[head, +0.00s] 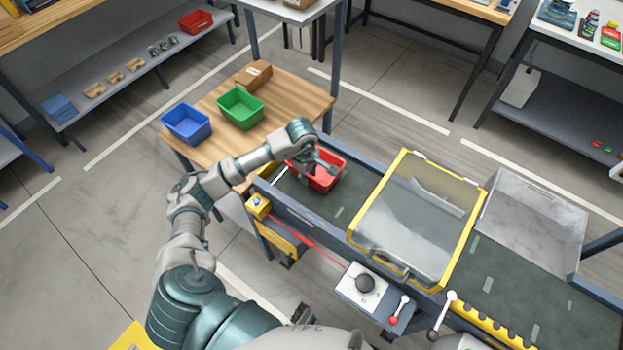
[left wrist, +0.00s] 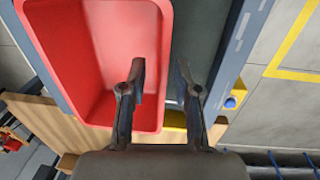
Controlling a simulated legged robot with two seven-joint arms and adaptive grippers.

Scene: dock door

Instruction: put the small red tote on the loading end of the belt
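The small red tote (head: 322,187) sits on the dark belt (head: 293,188) at its near-left end, beside the wooden table. It also fills the left of the left wrist view (left wrist: 40,45) and looks empty. My left gripper (head: 318,164) is at the tote. In the left wrist view the fingers (left wrist: 160,68) are apart, with one over the tote's inside and one outside its wall. The rim lies between them with gaps showing. Whether the tote rests fully flat is hard to tell. My right gripper is not in view.
A yellow-framed clear guard (head: 418,215) covers the belt further right. A control box (head: 362,285) with a knob and levers stands on the near side. A blue tote (head: 186,124), a green tote (head: 240,108) and a cardboard box (head: 254,74) stand on the wooden table.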

